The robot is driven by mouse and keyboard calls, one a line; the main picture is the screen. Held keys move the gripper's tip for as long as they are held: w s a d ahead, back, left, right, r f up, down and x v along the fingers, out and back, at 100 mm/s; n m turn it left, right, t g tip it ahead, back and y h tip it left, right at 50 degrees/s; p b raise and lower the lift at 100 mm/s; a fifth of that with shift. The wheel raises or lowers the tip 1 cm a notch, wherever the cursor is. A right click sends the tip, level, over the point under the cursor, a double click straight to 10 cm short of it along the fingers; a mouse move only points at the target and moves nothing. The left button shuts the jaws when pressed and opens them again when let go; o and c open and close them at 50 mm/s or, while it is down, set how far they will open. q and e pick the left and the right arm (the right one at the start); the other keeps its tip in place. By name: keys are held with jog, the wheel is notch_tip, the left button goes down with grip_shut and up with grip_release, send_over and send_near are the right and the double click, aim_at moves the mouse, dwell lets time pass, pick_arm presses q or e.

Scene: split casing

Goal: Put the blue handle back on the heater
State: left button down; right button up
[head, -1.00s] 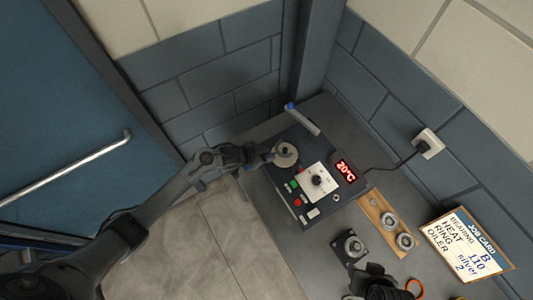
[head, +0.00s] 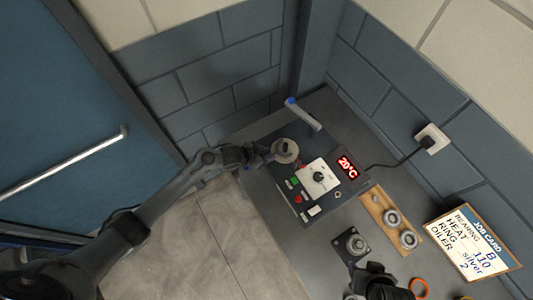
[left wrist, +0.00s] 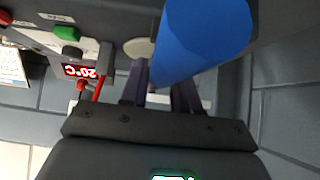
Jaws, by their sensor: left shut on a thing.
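The heater (head: 318,208) is a dark box on the bench with a white dial panel, coloured buttons and a red display reading 20°C. A round pale disc (head: 284,150) stands at its left end. My left gripper (head: 264,155) is at that end, close beside the disc. In the left wrist view the blue handle (left wrist: 205,35) is large, and its narrow end is between the fingers of my left gripper (left wrist: 160,88), which is shut on it. The handle is mostly hidden in the head view. My right gripper (head: 372,280) is at the lower edge, its fingers unclear.
A grey bar with a blue end (head: 304,114) lies behind the heater. A wooden holder (head: 380,208) with metal rings, a dark block-mounted bearing (head: 351,243) and an orange ring (head: 419,287) are to the right. A job card (head: 470,244) stands at far right. A cable runs to the wall socket.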

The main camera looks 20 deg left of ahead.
pick_arm(q)
jog(key=shift+f+b, duration=0.3)
jog(key=shift+f, duration=0.15)
jog(key=shift+f, duration=0.15)
dwell(0.6)
jog(key=c, duration=0.8)
grip_release()
jog(key=shift+o, duration=0.2)
jog(key=shift+f, duration=0.15)
notch_tip(320, 180, up, 11)
jog(key=p, duration=1)
jog(key=shift+f, duration=0.15)
jog(key=shift+f, duration=0.1)
